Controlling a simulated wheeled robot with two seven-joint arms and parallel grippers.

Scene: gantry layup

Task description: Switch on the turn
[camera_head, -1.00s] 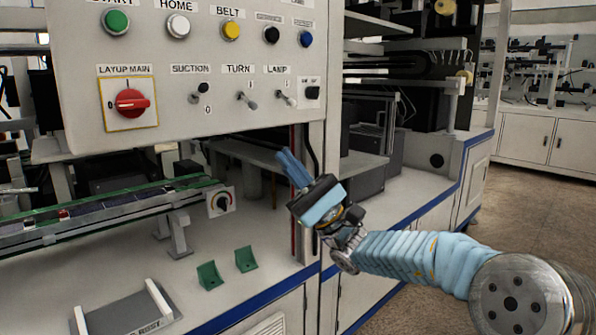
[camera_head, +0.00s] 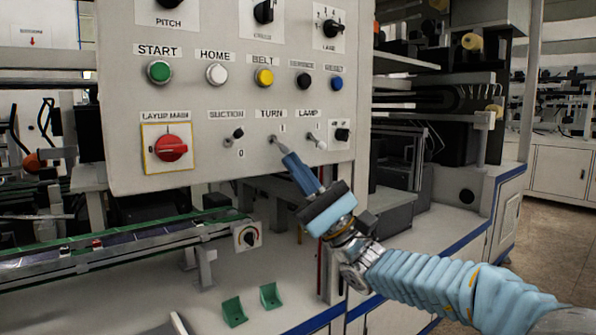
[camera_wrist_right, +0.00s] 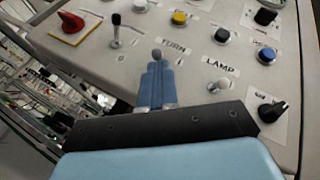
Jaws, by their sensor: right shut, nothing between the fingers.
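The TURN switch (camera_head: 275,141) is a small metal toggle under the TURN label on the pale control panel (camera_head: 200,105). In the right wrist view its rounded tip (camera_wrist_right: 157,54) shows just beyond my fingertips. My right gripper (camera_head: 288,160) is shut and empty, with its blue fingers pointing up and left at the lower end of the toggle. The fingertips (camera_wrist_right: 155,68) look very close to the toggle; I cannot tell whether they touch. The fingers partly hide the toggle. My left gripper is not in view.
The SUCTION toggle (camera_head: 234,134) is left of TURN and the LAMP toggle (camera_head: 317,141) is right of it. A red LAYUP MAIN knob (camera_head: 171,147) and a row of buttons, including green START (camera_head: 159,71), are nearby. A green-edged conveyor (camera_head: 120,247) lies below.

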